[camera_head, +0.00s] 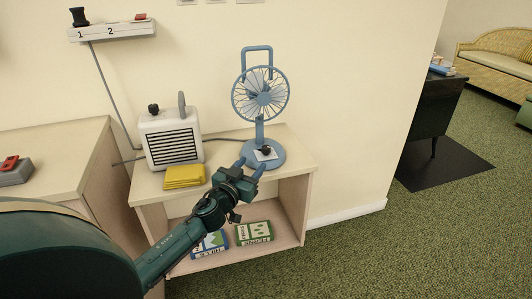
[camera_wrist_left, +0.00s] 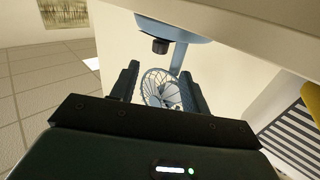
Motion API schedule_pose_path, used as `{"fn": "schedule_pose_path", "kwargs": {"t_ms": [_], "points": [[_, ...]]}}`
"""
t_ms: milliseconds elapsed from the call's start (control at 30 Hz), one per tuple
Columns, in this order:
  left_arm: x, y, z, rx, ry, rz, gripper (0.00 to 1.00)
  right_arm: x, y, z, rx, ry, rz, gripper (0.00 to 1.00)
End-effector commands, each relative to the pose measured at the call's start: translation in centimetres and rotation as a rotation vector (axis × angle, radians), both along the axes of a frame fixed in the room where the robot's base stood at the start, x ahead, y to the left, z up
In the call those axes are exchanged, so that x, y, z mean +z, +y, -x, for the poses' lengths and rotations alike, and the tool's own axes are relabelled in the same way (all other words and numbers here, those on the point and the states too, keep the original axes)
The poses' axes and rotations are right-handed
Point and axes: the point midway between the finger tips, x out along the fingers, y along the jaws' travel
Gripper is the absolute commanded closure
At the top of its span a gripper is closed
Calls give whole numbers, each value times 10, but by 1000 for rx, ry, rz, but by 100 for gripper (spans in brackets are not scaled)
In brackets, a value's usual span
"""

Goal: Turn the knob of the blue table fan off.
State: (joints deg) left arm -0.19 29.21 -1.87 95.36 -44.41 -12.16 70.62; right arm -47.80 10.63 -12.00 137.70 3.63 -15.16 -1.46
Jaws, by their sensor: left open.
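The blue table fan (camera_head: 260,96) stands upright on the small wooden cabinet, with a wire cage and a handle loop on top. Its round blue base (camera_head: 277,160) carries a pale plate with a dark knob (camera_head: 265,150). My left gripper (camera_head: 253,166) is open just in front of the base, its two fingers pointing at it, with nothing between them. In the left wrist view the picture is upside down; the dark knob (camera_wrist_left: 160,46) shows beyond the fingertips, apart from them, and the fan cage (camera_wrist_left: 162,88) shows between the fingers. My right gripper is not in view.
A white heater (camera_head: 171,137) and a yellow folded cloth (camera_head: 184,177) sit left of the fan on the cabinet top (camera_head: 297,158). Boxes (camera_head: 254,232) lie on the shelf below. A wall-mounted power strip (camera_head: 112,31) hangs at upper left. Carpet to the right is open.

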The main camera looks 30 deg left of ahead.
Motion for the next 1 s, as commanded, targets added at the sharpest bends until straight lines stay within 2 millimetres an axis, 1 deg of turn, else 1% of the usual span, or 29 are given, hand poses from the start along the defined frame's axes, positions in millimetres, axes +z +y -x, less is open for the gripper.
{"fn": "schedule_pose_path", "kwargs": {"t_ms": [33,100,300,500,700,1000], "points": [[1,2,-11,1,-2,-2,54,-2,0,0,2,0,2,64],[1,4,-25,1,-3,-1,54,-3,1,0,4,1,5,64],[-1,8,-63,2,0,0,54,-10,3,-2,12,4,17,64],[-1,12,-90,1,0,0,54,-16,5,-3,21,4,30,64],[-1,13,-102,1,1,0,54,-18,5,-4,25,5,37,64],[-1,13,-103,0,2,0,55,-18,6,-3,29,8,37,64]]}}
